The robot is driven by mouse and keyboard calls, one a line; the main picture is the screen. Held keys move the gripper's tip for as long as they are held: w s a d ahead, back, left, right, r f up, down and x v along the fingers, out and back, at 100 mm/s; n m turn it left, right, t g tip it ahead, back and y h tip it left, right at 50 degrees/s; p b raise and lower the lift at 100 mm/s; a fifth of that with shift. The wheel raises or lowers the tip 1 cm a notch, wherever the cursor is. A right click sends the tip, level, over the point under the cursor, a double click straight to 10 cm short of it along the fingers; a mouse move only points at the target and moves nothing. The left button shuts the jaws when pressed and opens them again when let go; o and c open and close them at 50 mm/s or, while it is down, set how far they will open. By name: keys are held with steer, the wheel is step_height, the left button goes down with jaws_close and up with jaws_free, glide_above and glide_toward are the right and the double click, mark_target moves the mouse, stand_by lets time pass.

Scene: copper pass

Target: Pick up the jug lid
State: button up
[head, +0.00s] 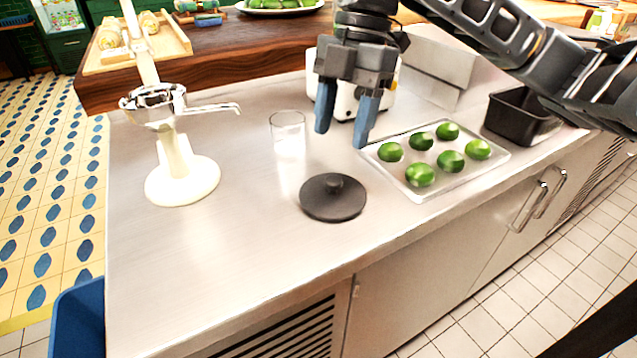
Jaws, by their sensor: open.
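The jug lid (333,199) is a flat, round, dark grey disc with a small knob on top. It lies on the steel counter, knob up, near the middle of the head view. My gripper (341,138) hangs above the counter, higher than the lid and a little beyond it in the picture. Its two blue-grey fingers point down and are apart, with nothing between them. The lid is fully in view and is not touched by the gripper.
A clear glass (288,137) stands behind and left of the lid. A tray (415,192) with several limes lies to the right, beside a black bin (517,118). A cream juicer (182,179) stands at left. A white appliance (311,83) is behind my gripper. The front counter is clear.

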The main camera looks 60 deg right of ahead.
mark_target(334, 179)
steer(key=x, duration=0.7)
steer(key=shift+s+a+b, duration=0.3)
steer(key=shift+s+a, duration=0.05)
steer(key=shift+a, duration=0.05)
steer(key=shift+c, duration=0.3)
jaws_close()
